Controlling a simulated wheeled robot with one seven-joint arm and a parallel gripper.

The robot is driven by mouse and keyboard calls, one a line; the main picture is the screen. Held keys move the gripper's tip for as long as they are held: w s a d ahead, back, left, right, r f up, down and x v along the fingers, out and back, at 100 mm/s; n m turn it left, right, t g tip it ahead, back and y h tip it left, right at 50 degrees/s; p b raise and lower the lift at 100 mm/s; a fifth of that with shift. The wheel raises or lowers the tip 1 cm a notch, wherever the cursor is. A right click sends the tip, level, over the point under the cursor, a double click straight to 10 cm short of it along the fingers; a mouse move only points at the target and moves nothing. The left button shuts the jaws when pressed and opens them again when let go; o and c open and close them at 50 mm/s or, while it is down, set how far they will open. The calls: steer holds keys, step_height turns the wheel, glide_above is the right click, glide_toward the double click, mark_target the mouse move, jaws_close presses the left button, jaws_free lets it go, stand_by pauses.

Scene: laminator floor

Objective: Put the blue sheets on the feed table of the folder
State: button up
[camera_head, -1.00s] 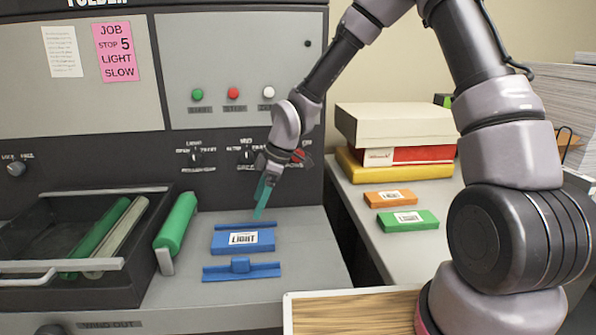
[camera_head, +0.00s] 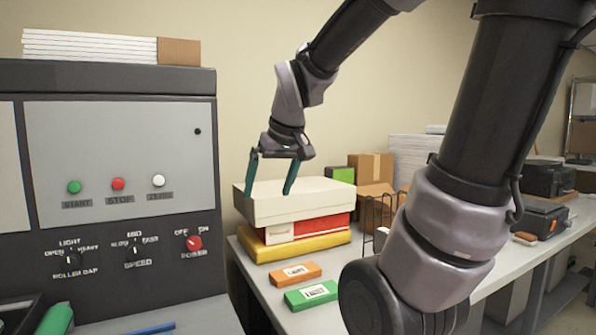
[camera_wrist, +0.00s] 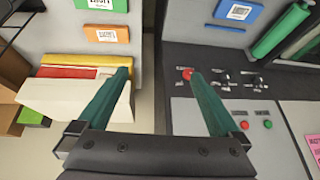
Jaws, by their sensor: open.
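The blue sheets (camera_wrist: 240,10), a flat blue packet with a white label, lie on the grey feed table (camera_wrist: 188,22) of the folder, at the top of the wrist view. A blue rail (camera_wrist: 224,27) lies beside them. In the head view the packet is out of frame; only the end of a blue rail (camera_head: 150,328) and part of the feed table (camera_head: 200,315) show at the bottom. My gripper (camera_head: 270,188) is open and empty, raised in front of the folder panel's right side and the stacked boxes. Its green fingers (camera_wrist: 158,73) are spread apart in the wrist view.
A cream box (camera_head: 290,205) sits on red and yellow boxes (camera_head: 290,250) on the side table. Orange (camera_head: 295,274) and green (camera_head: 311,294) packets lie in front of it. The folder's control panel (camera_head: 120,175) stands at left. A wire rack (camera_head: 380,215) and cartons stand behind.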

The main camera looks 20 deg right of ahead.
steer(key=s+d+r+m+t, duration=0.1)
steer(key=s+d+r+m, duration=0.2)
steer(key=s, duration=0.4)
steer(key=shift+d+r+m+t+y, duration=0.4)
steer(key=shift+r+m, duration=0.1)
steer(key=shift+m, duration=0.6)
